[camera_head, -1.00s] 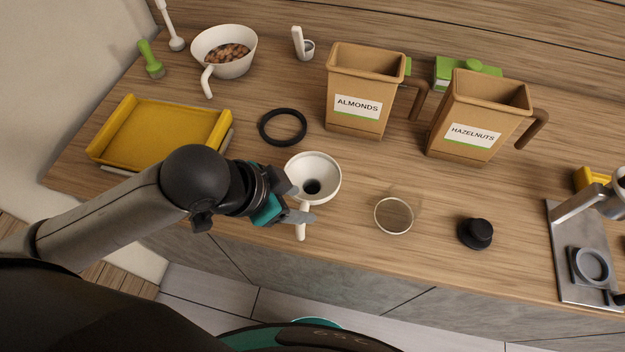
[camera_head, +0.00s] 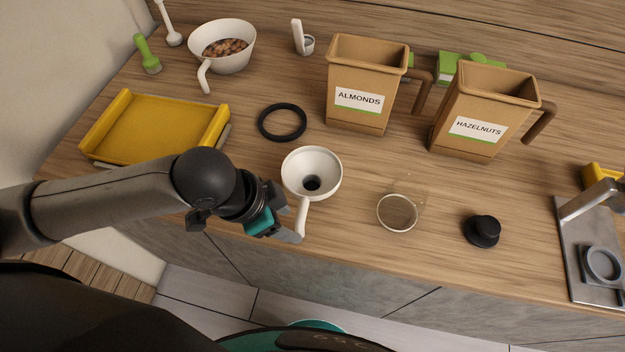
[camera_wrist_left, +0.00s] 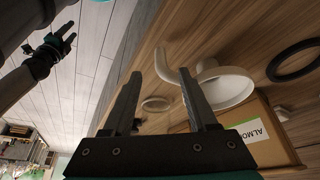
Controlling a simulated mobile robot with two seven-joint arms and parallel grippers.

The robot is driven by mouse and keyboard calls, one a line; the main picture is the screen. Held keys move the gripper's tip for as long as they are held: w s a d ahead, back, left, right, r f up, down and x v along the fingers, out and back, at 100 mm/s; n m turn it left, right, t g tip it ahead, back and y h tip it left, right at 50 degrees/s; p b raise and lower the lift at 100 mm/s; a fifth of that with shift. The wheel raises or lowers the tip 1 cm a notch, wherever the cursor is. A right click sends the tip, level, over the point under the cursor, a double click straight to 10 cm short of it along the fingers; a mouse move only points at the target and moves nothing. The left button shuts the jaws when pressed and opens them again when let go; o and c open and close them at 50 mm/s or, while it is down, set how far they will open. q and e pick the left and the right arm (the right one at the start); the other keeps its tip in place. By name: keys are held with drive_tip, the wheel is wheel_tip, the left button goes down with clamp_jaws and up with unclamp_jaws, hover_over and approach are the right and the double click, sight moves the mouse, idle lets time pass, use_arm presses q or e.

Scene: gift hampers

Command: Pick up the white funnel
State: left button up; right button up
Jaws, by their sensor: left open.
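The white funnel (camera_head: 325,163) stands on the wooden counter near its front edge, wide mouth up, with its handle (camera_head: 302,217) pointing toward the edge. My left gripper (camera_head: 292,224) is open and empty, with its fingertips close to the handle's end. In the left wrist view, the two fingers (camera_wrist_left: 162,90) are spread apart. The funnel (camera_wrist_left: 228,88) shows just beyond the right finger, and its curved handle (camera_wrist_left: 163,65) shows between the fingertips. I cannot tell whether they touch. My right gripper (camera_wrist_left: 62,40) shows far off at the upper left of that view, its fingers apart.
A clear glass jar (camera_head: 397,213) and a black lid (camera_head: 482,231) stand right of the funnel. A black ring (camera_head: 282,123) lies behind it. Almonds (camera_head: 358,98) and hazelnuts (camera_head: 478,128) jugs stand farther back. A yellow tray (camera_head: 155,130) lies at left.

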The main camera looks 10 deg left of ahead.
sight(299, 230)
use_arm(q)
drive_tip(key=shift+b+x, duration=0.55)
drive_tip(key=shift+x, duration=2.9)
drive_tip(key=shift+a, duration=0.15)
drive_tip(key=shift+c, duration=0.3)
clamp_jaws()
